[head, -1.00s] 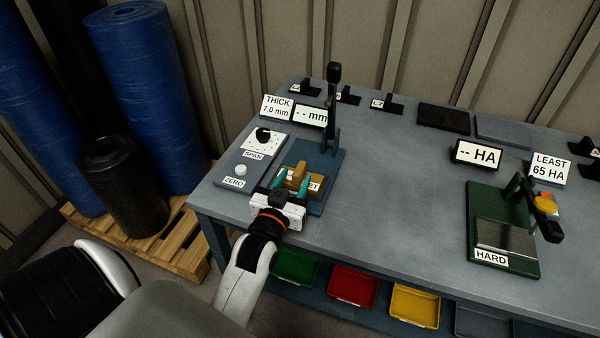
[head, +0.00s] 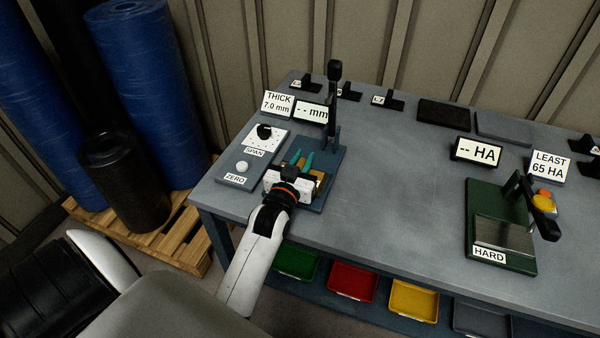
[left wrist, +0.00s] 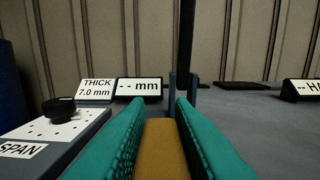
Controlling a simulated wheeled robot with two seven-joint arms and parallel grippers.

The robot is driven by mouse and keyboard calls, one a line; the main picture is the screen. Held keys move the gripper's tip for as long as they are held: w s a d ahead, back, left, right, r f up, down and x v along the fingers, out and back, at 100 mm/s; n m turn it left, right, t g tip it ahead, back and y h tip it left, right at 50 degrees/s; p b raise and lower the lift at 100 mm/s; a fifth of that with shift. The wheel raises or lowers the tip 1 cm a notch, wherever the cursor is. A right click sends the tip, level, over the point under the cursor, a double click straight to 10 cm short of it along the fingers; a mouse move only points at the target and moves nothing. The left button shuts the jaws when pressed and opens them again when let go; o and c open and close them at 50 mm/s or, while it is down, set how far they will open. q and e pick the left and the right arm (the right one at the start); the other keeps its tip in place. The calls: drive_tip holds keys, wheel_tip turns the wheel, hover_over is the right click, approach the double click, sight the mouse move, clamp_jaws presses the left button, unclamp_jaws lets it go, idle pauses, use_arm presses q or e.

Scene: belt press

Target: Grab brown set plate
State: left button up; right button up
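The brown set plate (head: 319,181) is at the blue thickness gauge (head: 328,158) on the left part of the bench. My left gripper (head: 302,160) covers most of it in the head view. In the left wrist view the plate's brown raised part (left wrist: 165,150) fills the gap between the two green fingers, which lie along both its sides. The left gripper looks shut on it. Whether the plate is clear of the gauge base is hidden. My right gripper is not in view.
The gauge's dark upright lever (head: 334,105) stands just behind my left gripper. A panel with SPAN knob and ZERO button (head: 242,167) lies left of it. The green hardness tester (head: 500,232) is at the right. The bench between them is clear.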

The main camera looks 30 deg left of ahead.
sight(303, 159)
use_arm(q)
clamp_jaws()
drive_tip(key=shift+r, duration=0.2)
wheel_tip(303, 159, up, 10)
drive_tip(key=shift+f, duration=0.1)
idle(0.3)
